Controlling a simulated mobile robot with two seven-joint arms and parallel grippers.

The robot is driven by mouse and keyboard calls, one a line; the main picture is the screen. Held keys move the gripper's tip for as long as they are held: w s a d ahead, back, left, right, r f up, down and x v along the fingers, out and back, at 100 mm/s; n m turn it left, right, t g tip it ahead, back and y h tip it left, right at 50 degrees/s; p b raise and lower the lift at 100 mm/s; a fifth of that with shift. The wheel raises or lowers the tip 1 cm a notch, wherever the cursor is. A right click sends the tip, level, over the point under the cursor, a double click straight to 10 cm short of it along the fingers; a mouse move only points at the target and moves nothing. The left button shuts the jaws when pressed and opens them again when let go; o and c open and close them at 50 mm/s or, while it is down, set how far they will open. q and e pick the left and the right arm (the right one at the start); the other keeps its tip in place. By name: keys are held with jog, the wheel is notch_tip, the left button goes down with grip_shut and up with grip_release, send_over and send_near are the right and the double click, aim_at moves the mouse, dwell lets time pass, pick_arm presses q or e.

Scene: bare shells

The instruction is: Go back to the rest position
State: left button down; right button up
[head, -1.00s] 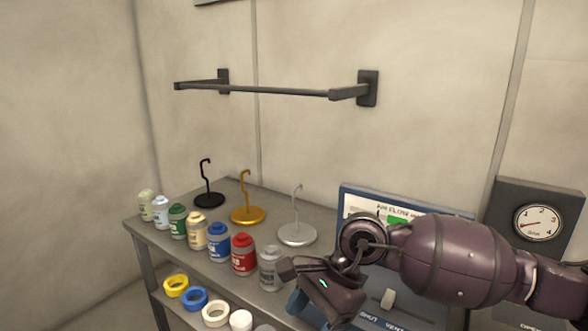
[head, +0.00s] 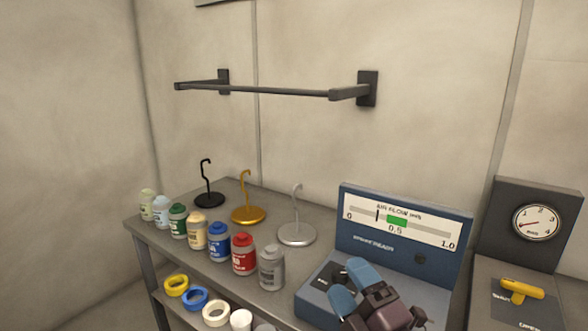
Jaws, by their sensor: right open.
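My right gripper (head: 352,284) shows at the bottom, in front of the blue air-flow panel (head: 440,268). My left gripper is not in view.
Several bottles (head: 219,242) stand in a row along the front of the grey shelf (head: 168,240). Three hook stands, black (head: 209,199), gold (head: 248,214) and silver (head: 297,234), stand behind. Coloured rings (head: 195,298) lie below. A wall rail (head: 260,90), dial (head: 537,222) and yellow handle (head: 521,290) also show.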

jog(key=s+d+f+m+g+h, duration=0.3)
jog(key=s+d+f+m+h, duration=0.1)
jog(key=d+f+m+h, duration=0.3)
jog(key=s+d+f+m+g+h, duration=0.4)
jog(key=d+f+m, duration=0.3)
jog(key=f+m, duration=0.15)
jog(key=s+d+f+m+g, duration=0.3)
jog(key=s+f+g, duration=0.2)
jog(key=s, duration=0.4)
jog(key=s+d+f+m+g, duration=0.25)
jog(key=s+f+g, duration=0.2)
jog(key=s, duration=0.45)
jog(key=w+f+t, duration=0.8)
jog(key=f, duration=0.2)
jog(key=shift+a+f+t+y, duration=0.3)
jog(key=shift+f+t, duration=0.05)
